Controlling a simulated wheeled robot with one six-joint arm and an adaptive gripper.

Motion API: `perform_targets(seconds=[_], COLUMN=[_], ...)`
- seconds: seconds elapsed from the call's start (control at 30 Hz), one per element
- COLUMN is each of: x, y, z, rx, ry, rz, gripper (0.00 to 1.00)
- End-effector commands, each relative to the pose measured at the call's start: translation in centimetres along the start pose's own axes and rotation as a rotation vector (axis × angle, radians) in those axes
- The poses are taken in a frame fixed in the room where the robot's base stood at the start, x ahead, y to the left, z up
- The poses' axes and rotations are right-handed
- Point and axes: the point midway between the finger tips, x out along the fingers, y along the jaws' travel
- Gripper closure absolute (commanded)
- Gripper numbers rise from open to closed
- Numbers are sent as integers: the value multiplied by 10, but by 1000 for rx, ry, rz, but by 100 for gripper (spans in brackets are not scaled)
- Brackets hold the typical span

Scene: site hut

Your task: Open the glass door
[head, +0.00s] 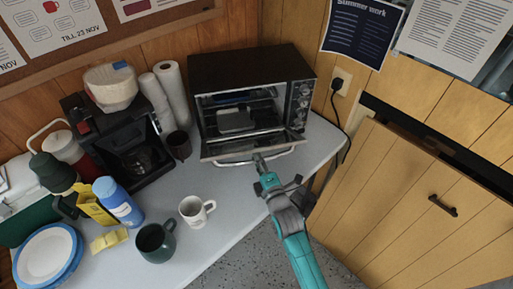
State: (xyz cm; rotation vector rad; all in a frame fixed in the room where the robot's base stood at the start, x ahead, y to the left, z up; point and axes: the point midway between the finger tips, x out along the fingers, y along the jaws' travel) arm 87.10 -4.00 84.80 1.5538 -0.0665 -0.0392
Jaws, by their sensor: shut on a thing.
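The glass door (232,147) belongs to a dark toaster oven (250,68) on the white counter. The door is swung down and outward at its front, and the oven's inside with a rack and a grey item shows above it. A pale bar handle (285,152) runs along the door's outer edge. My gripper (258,158) reaches up from the lower right and is shut on this handle near its middle. The fingertips are small in the picture, and their exact hold is hard to make out.
A white mug (196,211), a dark green mug (155,243) and a blue bottle (118,201) stand left of my arm. A black coffee maker (118,145) is left of the oven. A wooden cabinet (420,215) is at right. Floor shows below the counter edge.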

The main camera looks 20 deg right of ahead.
Motion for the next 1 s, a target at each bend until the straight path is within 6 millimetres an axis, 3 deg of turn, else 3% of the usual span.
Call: perform_targets(seconds=[0.4,1.0], x=[-7,-10], y=[-31,-36], z=[0,-1], rx=[-11,-15], ry=[-5,-3], rz=[94,136], gripper=[100,100])
